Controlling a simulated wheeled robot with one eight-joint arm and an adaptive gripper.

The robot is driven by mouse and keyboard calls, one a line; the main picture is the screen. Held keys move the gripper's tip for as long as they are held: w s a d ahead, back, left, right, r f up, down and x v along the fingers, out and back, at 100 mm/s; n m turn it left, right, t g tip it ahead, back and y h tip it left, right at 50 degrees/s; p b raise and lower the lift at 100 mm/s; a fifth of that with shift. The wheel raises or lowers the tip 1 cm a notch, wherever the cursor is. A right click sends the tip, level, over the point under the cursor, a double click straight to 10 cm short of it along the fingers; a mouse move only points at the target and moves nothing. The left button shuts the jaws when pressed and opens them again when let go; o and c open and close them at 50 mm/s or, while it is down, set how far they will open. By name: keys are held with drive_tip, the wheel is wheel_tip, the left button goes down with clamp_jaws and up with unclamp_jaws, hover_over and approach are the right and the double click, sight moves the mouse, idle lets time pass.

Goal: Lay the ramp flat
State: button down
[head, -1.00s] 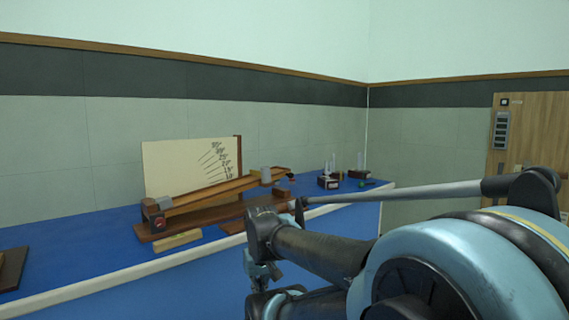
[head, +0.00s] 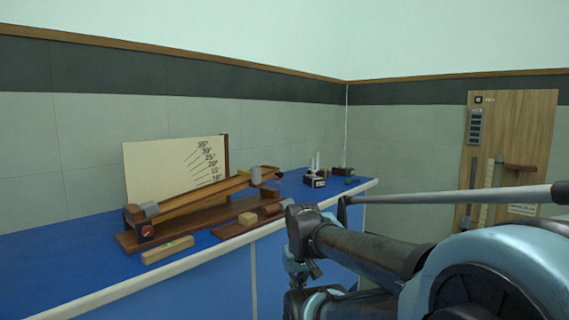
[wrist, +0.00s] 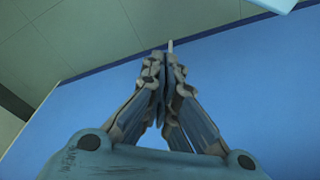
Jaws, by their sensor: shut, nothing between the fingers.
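The wooden ramp (head: 202,197) stands on the blue bench in the head view, tilted, with its low end at the left and its raised end at the right. A brown base (head: 187,226) lies under it. A cream angle board (head: 160,168) with degree marks stands behind it. My gripper (wrist: 164,60) shows in the wrist view with its fingers together and nothing between them. In that view it is in front of a blue panel, and the ramp is out of sight. In the head view my arm is to the right of the ramp, apart from it.
A small level-like block (head: 167,250) lies in front of the ramp. Small dark-based items (head: 315,180) stand at the bench's right end. A wooden wall panel (head: 510,150) is at the far right. The bench's left part is bare.

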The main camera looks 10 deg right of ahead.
drive_tip(key=w+r+n+t+y, duration=0.2)
drive_tip(key=w+r+n+y, duration=0.15)
drive_tip(key=w+r, duration=1.75)
drive_tip(key=w+d+r+n+t, duration=0.2)
drive_tip(key=w+d+r, duration=0.1)
drive_tip(key=w+r, duration=0.8)
drive_tip(key=w+d+r+n+t, duration=0.2)
drive_tip(key=w+d+r, duration=0.2)
drive_tip(key=w+r, duration=0.6)
drive_tip(key=shift+y, duration=0.45)
drive_tip(key=x, duration=0.5)
drive_tip(key=d+x, duration=0.1)
drive_tip(key=x, duration=0.3)
drive_tip(key=d+f+x, duration=0.1)
drive_tip(key=x, duration=0.4)
drive_tip(key=shift+a+f, duration=0.1)
drive_tip(key=shift+f, duration=0.2)
drive_tip(key=shift+w+f, duration=0.1)
drive_tip(key=shift+f, duration=0.5)
